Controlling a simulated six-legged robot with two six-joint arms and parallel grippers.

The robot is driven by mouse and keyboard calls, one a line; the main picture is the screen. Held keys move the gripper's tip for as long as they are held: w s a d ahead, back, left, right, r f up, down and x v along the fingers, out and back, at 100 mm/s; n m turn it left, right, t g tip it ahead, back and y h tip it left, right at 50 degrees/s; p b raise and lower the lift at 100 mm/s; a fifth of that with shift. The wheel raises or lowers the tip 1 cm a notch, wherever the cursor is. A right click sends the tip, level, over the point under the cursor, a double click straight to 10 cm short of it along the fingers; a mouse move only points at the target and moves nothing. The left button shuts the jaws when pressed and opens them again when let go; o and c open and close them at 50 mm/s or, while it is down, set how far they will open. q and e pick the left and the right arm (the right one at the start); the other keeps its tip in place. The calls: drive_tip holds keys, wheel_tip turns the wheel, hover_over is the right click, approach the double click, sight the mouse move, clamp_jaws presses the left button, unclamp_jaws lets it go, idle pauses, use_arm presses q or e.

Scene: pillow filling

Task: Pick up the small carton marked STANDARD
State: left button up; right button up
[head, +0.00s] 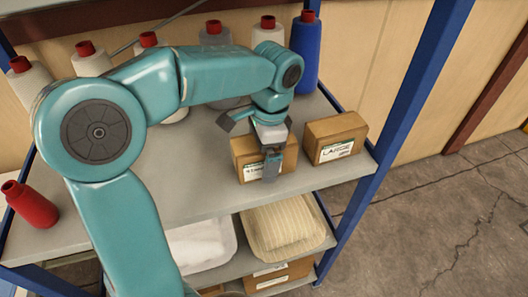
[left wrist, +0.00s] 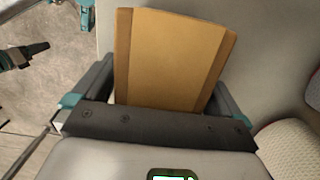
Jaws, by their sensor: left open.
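The small carton (head: 246,163), brown with a white label partly covered and reading "STAN…", stands on the upper shelf near its front edge. My left gripper (head: 258,147) points down over it from above, with a finger in front of the label side. In the left wrist view the carton's plain brown top (left wrist: 170,55) lies between the two dark fingers of the left gripper (left wrist: 165,85). The jaws are open, one finger on each side; whether either touches the carton cannot be told.
A similar carton marked LARGE (head: 335,138) stands close by on the right, near the shelf's corner post. Several thread cones, including a blue one (head: 305,55), line the back. A red cone (head: 31,205) is at the left. Cushions (head: 280,228) lie on the shelf below.

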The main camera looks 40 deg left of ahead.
use_arm(q)
drive_tip(key=shift+d+r, duration=0.1)
drive_tip(key=shift+d, duration=0.05)
drive_tip(key=c, duration=1.1)
drive_tip(key=shift+w, duration=0.1)
